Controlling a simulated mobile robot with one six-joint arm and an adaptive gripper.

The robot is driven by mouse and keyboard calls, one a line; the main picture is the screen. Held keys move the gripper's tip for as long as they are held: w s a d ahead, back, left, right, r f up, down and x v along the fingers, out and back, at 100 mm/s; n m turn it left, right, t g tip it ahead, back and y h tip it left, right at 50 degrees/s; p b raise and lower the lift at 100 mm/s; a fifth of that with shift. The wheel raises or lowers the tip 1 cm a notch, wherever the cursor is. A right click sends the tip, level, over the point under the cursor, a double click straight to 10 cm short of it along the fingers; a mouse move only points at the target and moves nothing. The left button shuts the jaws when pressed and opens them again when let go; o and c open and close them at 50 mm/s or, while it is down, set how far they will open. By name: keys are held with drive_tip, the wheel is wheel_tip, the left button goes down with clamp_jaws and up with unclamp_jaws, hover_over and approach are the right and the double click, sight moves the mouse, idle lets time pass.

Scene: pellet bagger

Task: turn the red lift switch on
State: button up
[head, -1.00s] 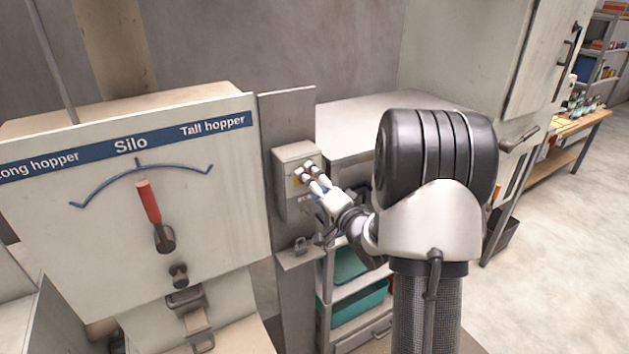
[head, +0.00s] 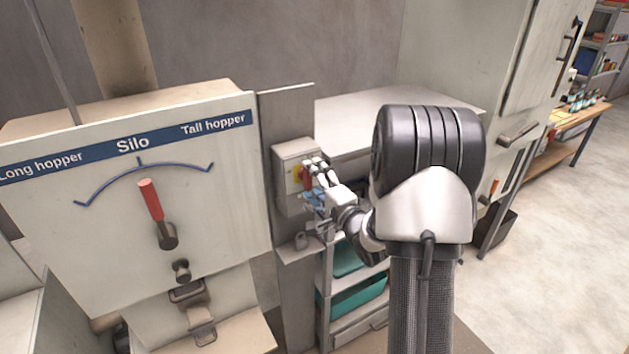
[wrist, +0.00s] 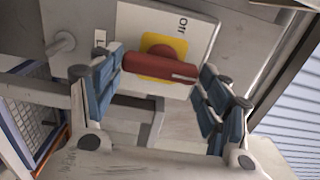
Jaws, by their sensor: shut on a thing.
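The red lift switch (wrist: 158,67) is a red bar handle on a yellow plate (wrist: 164,46), on the front of a grey box (head: 292,160). The word "Off" shows beside it in the wrist view, and the bar lies nearly level there. In the head view the red handle (head: 307,180) looks upright, partly hidden by my fingers. My gripper (wrist: 163,63) has its blue-padded fingers on either side of the bar's ends and is shut on it. My gripper also shows at the box in the head view (head: 314,168).
The Silo panel (head: 110,240) with its own red lever (head: 150,200) stands close on the left. A small ledge with a padlock (head: 300,241) sits below the switch box. A shelf with teal bins (head: 355,297) is below my arm. Open floor lies to the right.

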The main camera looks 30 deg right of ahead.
drive_tip(key=o, duration=1.1)
drive_tip(key=shift+c, duration=0.2)
drive_tip(key=s, duration=1.2)
drive_tip(key=shift+a, duration=0.2)
